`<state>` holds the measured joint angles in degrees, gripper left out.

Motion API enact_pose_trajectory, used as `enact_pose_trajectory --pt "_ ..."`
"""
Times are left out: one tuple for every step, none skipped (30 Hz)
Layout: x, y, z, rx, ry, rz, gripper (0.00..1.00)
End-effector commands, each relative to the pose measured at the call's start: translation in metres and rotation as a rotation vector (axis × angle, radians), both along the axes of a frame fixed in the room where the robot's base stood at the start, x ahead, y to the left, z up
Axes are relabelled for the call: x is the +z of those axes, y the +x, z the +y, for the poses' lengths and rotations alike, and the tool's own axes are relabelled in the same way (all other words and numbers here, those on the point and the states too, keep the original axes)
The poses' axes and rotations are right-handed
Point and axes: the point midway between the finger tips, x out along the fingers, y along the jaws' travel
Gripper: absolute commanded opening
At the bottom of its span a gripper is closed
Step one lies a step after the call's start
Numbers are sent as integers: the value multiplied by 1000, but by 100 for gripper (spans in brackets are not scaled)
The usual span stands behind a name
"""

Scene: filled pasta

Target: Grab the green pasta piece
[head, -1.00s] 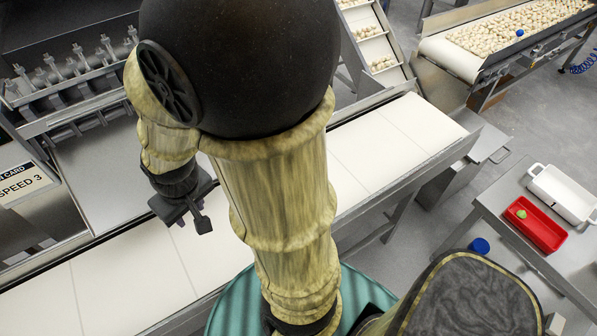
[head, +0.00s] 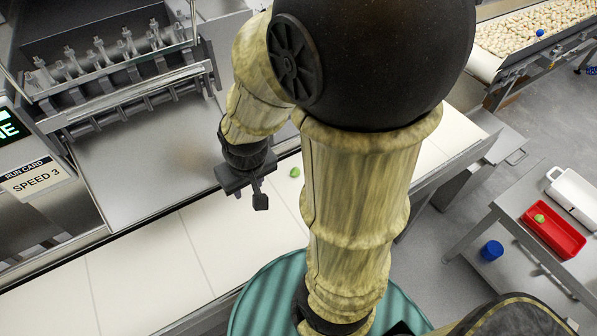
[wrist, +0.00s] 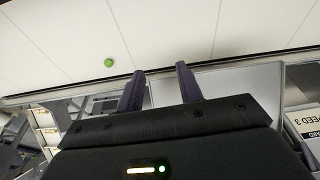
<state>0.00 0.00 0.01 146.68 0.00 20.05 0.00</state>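A small round green pasta piece (head: 295,172) lies on the white conveyor belt (head: 240,240). In the head view it is just right of my gripper (head: 258,198), next to my arm. In the wrist view the green piece (wrist: 109,62) is on the belt, up and left of the fingers. My gripper (wrist: 163,85) shows two dark fingers apart with nothing between them, so it is open and empty. Another green piece (head: 540,218) lies in a red tray (head: 567,240) on the side table at right.
A metal machine with several nozzles (head: 120,60) stands behind the belt, with a "SPEED 3" run card (head: 37,180) at left. A white tray (head: 575,195) and a blue cap-like object (head: 492,250) are at right. A pasta-covered conveyor (head: 530,35) is at the back right.

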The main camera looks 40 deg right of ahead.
Motion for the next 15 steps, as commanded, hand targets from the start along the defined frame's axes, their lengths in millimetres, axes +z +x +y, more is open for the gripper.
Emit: enact_pose_trajectory --pt "0 0 0 0 0 0 36" --pt "0 0 0 0 0 0 42" --pt "0 0 0 -3 1 1 50" --pt "-1 0 -1 -10 2 4 56" --pt "-3 0 -3 -20 5 9 61" --pt "-5 0 -5 -42 11 19 61" --pt "-8 1 -8 -64 17 29 61" --pt "-12 1 -12 -92 25 42 61" --pt "-18 0 -17 -139 40 66 61" --pt "-23 0 -22 -180 53 84 61" --pt "-28 0 -27 -228 68 107 61" --pt "-37 -1 -35 -300 94 139 61" --pt "-43 -1 -41 -360 117 165 61" --pt "-50 -1 -47 -421 141 191 61" --pt "-58 -3 -55 -504 176 227 61"
